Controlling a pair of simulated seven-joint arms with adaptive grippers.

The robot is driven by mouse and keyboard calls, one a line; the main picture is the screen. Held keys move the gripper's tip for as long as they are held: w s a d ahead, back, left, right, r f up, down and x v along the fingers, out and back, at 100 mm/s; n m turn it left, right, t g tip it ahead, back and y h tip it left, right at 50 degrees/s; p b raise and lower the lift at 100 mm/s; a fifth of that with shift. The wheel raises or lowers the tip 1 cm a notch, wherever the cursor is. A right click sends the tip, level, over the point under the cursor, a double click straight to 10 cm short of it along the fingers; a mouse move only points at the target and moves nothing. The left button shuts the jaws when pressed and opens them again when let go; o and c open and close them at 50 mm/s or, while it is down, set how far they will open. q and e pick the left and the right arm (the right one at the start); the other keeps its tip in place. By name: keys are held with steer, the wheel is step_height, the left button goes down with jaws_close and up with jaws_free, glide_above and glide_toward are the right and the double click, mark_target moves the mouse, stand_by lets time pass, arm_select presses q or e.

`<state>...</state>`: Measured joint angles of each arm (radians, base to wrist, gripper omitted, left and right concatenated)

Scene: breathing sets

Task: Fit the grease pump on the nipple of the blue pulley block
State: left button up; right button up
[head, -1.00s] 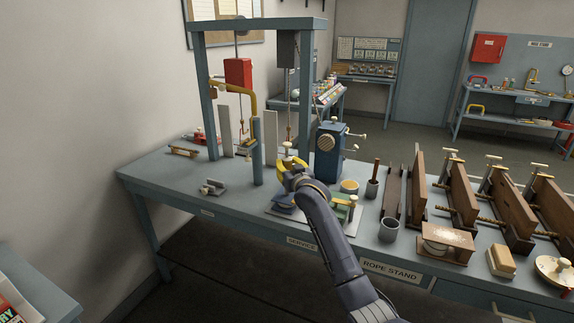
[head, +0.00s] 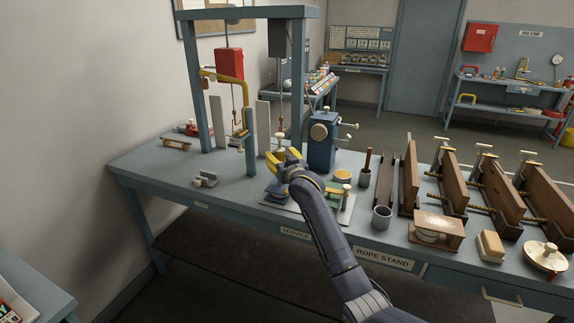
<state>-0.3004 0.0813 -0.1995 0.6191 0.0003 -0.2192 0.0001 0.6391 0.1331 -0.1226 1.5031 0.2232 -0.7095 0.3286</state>
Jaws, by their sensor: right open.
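Under the gripper, a low blue piece (head: 277,190), perhaps the blue pulley block, lies on the plate, partly hidden by my arm. Beside it is a green piece (head: 335,190) with a pale-topped brass fitting (head: 342,176). I cannot make out a nipple, nor tell for certain which thing is the grease pump. My left gripper is out of view.
A blue-grey frame (head: 205,85) stands behind, with a red block (head: 229,62) and a dark block (head: 276,42) hanging. A blue box (head: 321,147) stands behind right of the gripper. A grey cup (head: 381,218) and wooden clamps (head: 455,180) crowd the right. The front left is mostly clear.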

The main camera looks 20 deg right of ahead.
steer(key=s, duration=1.1)
steer(key=s+d+f+n+g+h, duration=0.25)
steer(key=s+f+g, duration=0.25)
steer(key=s+f, duration=1.6)
steer(key=s+d+f+n+g+h, duration=0.1)
steer(key=s+f+g, duration=0.15)
steer(key=s, duration=0.65)
steer(key=s+d+f+n+g+h, duration=0.1)
steer(key=s+f+n, duration=0.15)
steer(key=s, duration=0.55)
steer(key=s+d+f+n+g+h, duration=0.1)
steer(key=s+d+f+g, duration=0.15)
steer(key=s, duration=0.65)
steer(key=s+a+f+g+y, duration=0.1)
steer(key=s+a+f+y, duration=0.15)
steer(key=f, duration=1.45)
steer(key=s+a+f+g+y, duration=0.1)
steer(key=a+f, duration=0.3)
steer(key=f, duration=1.2)
steer(key=s+f+m+g+y, duration=0.1)
steer(key=s+f+m+g, duration=0.2)
steer(key=s+f, duration=1.5)
steer(key=s, duration=0.2)
steer(key=shift+s+f+m, duration=0.3)
steer(key=shift+s+f, duration=0.1)
